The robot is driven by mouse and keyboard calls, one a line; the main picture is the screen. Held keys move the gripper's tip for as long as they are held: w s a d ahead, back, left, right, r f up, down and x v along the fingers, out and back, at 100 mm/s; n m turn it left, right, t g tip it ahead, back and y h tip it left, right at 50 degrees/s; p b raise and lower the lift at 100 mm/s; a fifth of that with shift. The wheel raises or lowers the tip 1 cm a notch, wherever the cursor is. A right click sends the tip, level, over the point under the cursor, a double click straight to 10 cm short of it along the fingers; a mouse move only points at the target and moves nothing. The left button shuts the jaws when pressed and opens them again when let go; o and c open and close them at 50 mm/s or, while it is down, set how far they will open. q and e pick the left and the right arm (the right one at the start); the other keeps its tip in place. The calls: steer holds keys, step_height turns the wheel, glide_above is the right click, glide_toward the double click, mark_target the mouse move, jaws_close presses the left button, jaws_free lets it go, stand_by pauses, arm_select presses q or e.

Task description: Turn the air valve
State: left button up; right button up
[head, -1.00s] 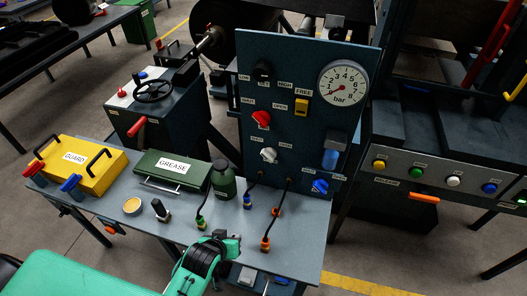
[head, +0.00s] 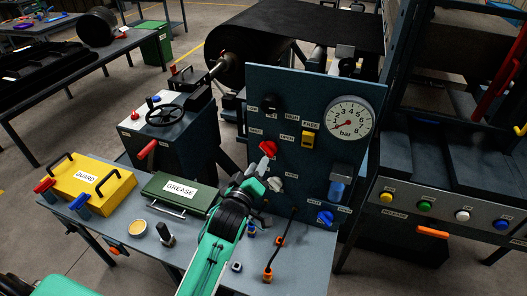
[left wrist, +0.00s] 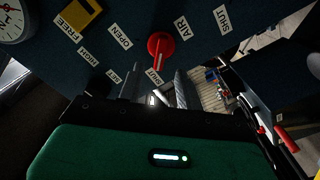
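The air valve is a red knob (head: 268,149) on the upright dark blue panel (head: 300,95). My left gripper (head: 261,170) is just in front of and below the knob. In the left wrist view its two grey fingers (left wrist: 156,88) stand apart with the knob beyond their tips. It looks open and empty; contact with the knob does not show. My right gripper is out of view.
Cables (head: 281,243) rise from the bench. A green grease box (head: 178,192) and yellow guard box (head: 93,185) stand at left.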

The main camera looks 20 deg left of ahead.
mark_target(265, 152)
arm_select(q)
steer(key=shift+w+d+p, duration=0.1)
steer(key=shift+w+p, duration=0.55)
steer(key=shift+w, duration=2.15)
steer(key=shift+c, duration=0.2)
jaws_close()
